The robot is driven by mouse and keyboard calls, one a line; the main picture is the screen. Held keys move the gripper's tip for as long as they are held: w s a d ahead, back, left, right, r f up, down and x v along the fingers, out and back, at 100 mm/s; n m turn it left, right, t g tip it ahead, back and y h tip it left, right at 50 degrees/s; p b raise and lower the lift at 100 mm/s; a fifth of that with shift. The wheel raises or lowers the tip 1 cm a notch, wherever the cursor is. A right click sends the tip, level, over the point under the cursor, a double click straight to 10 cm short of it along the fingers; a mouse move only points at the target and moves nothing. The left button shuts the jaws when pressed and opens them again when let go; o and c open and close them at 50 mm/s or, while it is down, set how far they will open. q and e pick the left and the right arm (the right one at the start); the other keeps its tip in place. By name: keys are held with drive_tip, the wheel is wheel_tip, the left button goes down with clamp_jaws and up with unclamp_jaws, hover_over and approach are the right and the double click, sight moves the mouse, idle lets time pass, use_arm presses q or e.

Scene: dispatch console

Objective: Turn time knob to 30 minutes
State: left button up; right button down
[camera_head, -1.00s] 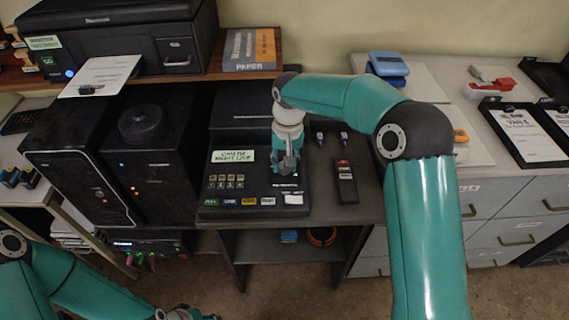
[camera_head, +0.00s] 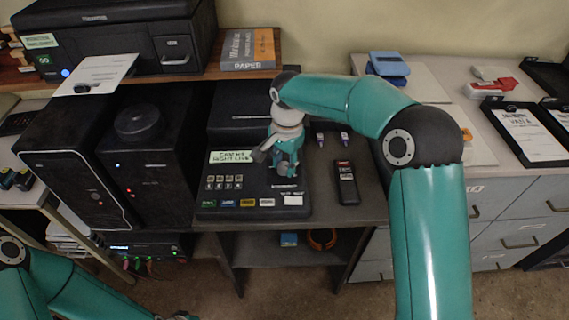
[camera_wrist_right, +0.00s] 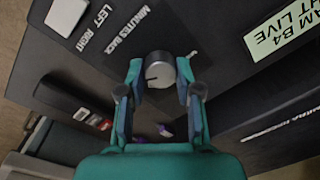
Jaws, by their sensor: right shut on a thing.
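The time knob (camera_wrist_right: 160,70) is a round silver knob beside the label "MINUTES BACK" on the black console (camera_head: 213,200). A dark line shows on its face in the right wrist view; the scale numbers cannot be read. My right gripper (camera_head: 284,168) is over the right part of the console and hides the knob in the head view. In the right wrist view its two teal fingers (camera_wrist_right: 160,75) are closed on opposite sides of the knob.
A black handset (camera_head: 346,183) lies right of the console. Small purple-tipped items (camera_head: 344,137) stand behind it. A black computer tower (camera_head: 150,180) stands to the left.

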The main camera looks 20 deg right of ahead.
drive_tip(key=shift+w+r, duration=0.15)
drive_tip(key=shift+r, duration=0.05)
idle(0.3)
drive_tip(key=c, duration=1.2)
unclamp_jaws()
drive_tip(key=o, duration=0.4)
drive_tip(key=shift+f, duration=0.15)
drive_tip(key=r, duration=1.2)
drive_tip(key=shift+s+d, duration=0.2)
drive_tip(key=shift+s, duration=0.15)
